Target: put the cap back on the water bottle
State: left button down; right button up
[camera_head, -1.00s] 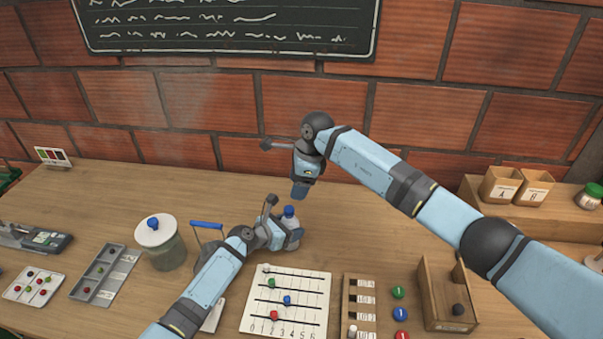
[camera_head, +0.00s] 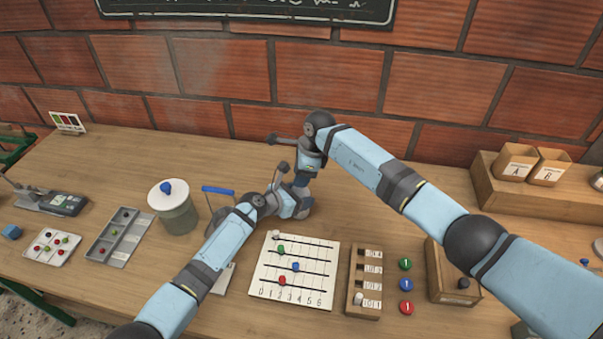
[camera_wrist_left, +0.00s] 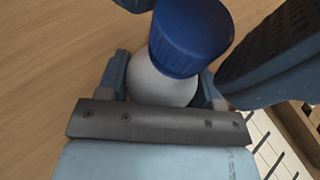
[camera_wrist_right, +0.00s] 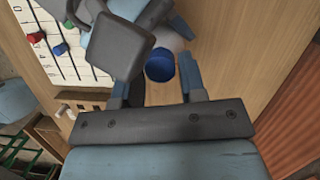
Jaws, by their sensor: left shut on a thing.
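The white water bottle (camera_wrist_left: 158,85) is between the fingers of my left gripper (camera_head: 299,207), which is shut on it above the table. The blue cap (camera_wrist_left: 190,38) is at the top of the bottle in the left wrist view; I cannot tell whether it is fully seated. My right gripper (camera_head: 303,182) is directly over the bottle, pointing down. In the right wrist view the cap (camera_wrist_right: 160,65) lies between its open fingers, with gaps at the sides. In the head view the grippers hide the cap and most of the bottle.
A jar with a white lid (camera_head: 168,194) stands left of my left arm, with a blue-handled thing (camera_head: 217,190) beside it. A white slider board (camera_head: 292,297) and a wooden label rack (camera_head: 363,302) lie in front. Box A (camera_head: 515,162) is on the right shelf. The table behind the grippers is clear.

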jog(key=c, duration=0.6)
jog(key=m+t, duration=0.1)
jog(key=m, duration=0.5)
jog(key=shift+s+m+t+h, duration=0.1)
jog(key=shift+m+t+h, duration=0.2)
jog(key=shift+t, duration=0.1)
jog(key=o, duration=1)
